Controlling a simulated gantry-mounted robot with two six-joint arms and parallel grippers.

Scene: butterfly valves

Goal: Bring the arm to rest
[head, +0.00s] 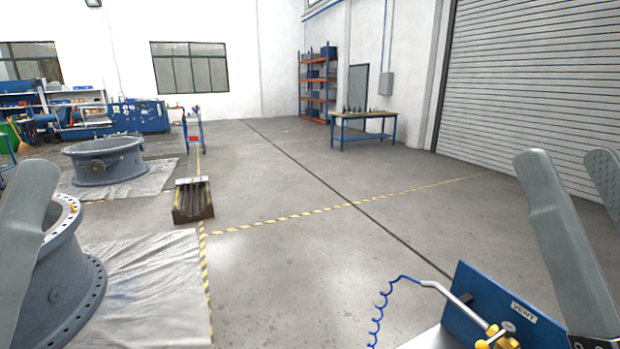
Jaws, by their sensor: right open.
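My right gripper (568,160) stands at the right edge, its two long grey fingers pointing up and apart, with nothing between them. Its near finger rises in front of the blue panel with a VENT label (497,312). My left gripper (24,225) shows only as one grey finger at the left edge; its other finger is out of view. That finger covers part of a large grey flanged valve body (68,272).
A second valve ring (105,160) lies on plastic sheeting farther back. A box of metal bars (193,203) stands by the yellow floor tape. A blue coiled hose (379,312) hangs beside the panel. A workbench (363,127) stands far back. The middle floor is clear.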

